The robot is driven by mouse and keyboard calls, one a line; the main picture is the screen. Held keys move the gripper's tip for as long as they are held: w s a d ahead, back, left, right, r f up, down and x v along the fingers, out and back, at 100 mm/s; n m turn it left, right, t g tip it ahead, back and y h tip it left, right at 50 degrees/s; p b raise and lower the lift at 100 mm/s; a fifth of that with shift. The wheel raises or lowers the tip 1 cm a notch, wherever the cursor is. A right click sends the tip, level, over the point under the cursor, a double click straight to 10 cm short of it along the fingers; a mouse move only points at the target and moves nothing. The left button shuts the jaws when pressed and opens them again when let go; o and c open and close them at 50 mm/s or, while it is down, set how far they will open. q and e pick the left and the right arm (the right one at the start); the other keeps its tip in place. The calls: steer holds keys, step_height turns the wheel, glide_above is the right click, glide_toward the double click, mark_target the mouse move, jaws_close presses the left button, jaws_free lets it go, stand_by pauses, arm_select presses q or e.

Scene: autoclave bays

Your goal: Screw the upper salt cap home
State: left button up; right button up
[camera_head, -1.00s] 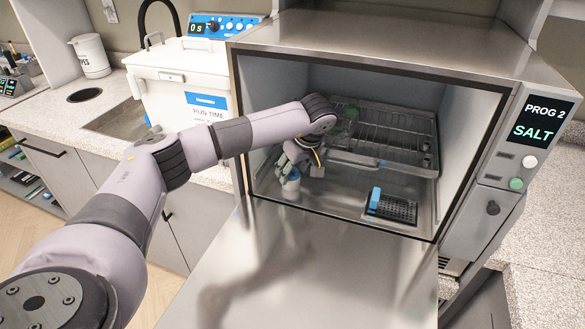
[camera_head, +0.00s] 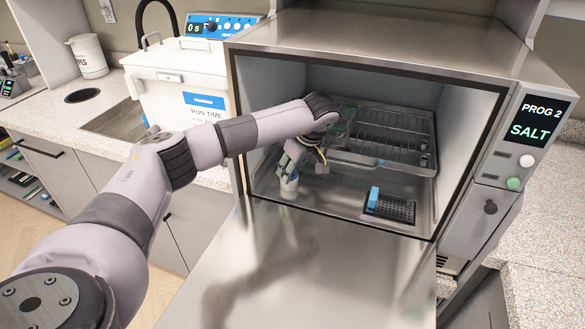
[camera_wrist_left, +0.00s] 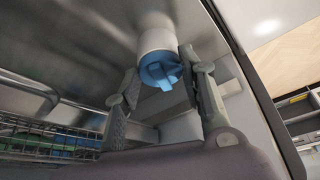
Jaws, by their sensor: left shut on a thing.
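The blue salt cap (camera_wrist_left: 160,70) with a raised grip bar sits at the end of a white cylindrical neck (camera_wrist_left: 155,38) in the left wrist view. In the head view the white neck (camera_head: 288,187) stands on the chamber floor, front left, and the cap is hidden by my gripper. My left gripper (camera_head: 289,168) points down over it, inside the open chamber. In the left wrist view its fingers (camera_wrist_left: 159,75) lie on both sides of the cap, shut on it. How far the cap is threaded cannot be told. My right gripper is out of view.
A wire rack tray (camera_head: 385,135) spans the chamber behind and right of my wrist. A black perforated basket (camera_head: 398,210) with a blue block (camera_head: 374,197) is on the floor, right. The open door (camera_head: 310,285) lies in front. The panel screen (camera_head: 537,120) reads "PROG 2 SALT".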

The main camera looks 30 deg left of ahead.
arm_select(q)
steer(key=shift+s+a+m+t, duration=0.15)
steer(key=shift+m+t, duration=0.35)
steer(key=shift+m, duration=0.7)
steer(key=shift+m+h, duration=0.3)
steer(key=shift+m, duration=0.2)
steer(key=m+t, duration=0.1)
steer(key=m, duration=0.2)
steer(key=shift+s+h, duration=0.2)
steer(key=shift+h, duration=0.2)
steer(key=shift+m, duration=0.3)
steer(key=shift+a+m+t, duration=0.15)
steer(key=shift+m+t, duration=0.15)
steer(key=shift+m, duration=0.2)
steer(key=shift+s+m+h, duration=0.1)
steer(key=shift+m+h, duration=0.5)
steer(key=shift+m, duration=0.6)
